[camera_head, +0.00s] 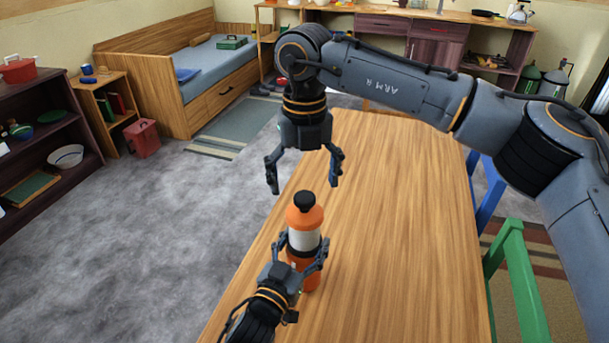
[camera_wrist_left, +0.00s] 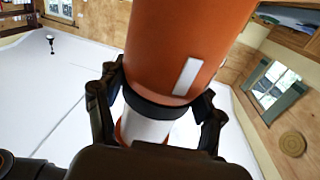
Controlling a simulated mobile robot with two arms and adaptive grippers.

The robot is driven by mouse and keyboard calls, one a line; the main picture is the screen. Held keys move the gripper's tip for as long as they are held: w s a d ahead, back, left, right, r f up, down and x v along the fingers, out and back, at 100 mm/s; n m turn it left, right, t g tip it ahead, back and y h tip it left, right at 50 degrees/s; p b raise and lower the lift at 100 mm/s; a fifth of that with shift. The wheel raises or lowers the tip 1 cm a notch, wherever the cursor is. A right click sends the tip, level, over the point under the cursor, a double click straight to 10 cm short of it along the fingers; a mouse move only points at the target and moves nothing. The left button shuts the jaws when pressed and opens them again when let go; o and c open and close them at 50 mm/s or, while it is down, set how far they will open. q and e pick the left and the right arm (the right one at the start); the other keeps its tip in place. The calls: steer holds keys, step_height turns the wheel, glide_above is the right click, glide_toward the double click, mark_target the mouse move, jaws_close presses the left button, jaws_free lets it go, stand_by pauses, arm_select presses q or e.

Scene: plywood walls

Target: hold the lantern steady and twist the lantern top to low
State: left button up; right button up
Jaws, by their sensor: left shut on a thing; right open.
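The orange lantern (camera_head: 304,216) stands upright on the wooden table (camera_head: 400,220) near its left edge. It has a pale middle band and a black knob (camera_head: 304,199) on its orange top. My left gripper (camera_head: 304,251) is shut on the lantern's body. In the left wrist view the lantern (camera_wrist_left: 185,45) fills the upper middle, with the fingers (camera_wrist_left: 160,110) on both sides of it and a light grey mark on its orange part. My right gripper (camera_head: 305,186) is open and empty, pointing down above the lantern's top, with its fingers spread apart.
Most of the table top to the right of the lantern is clear. A green chair (camera_head: 515,270) and a blue chair (camera_head: 488,190) stand at the table's right side. A dark shelf (camera_head: 85,125) stands at left, and a bed (camera_head: 165,75) is behind.

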mark_target(305, 224)
step_height(305, 224, down, 11)
steer(key=shift+f, duration=0.2)
steer(key=shift+c, duration=0.2)
steer(key=c, duration=1.1)
steer(key=shift+n, duration=1.4)
steer(key=shift+n, duration=1.4)
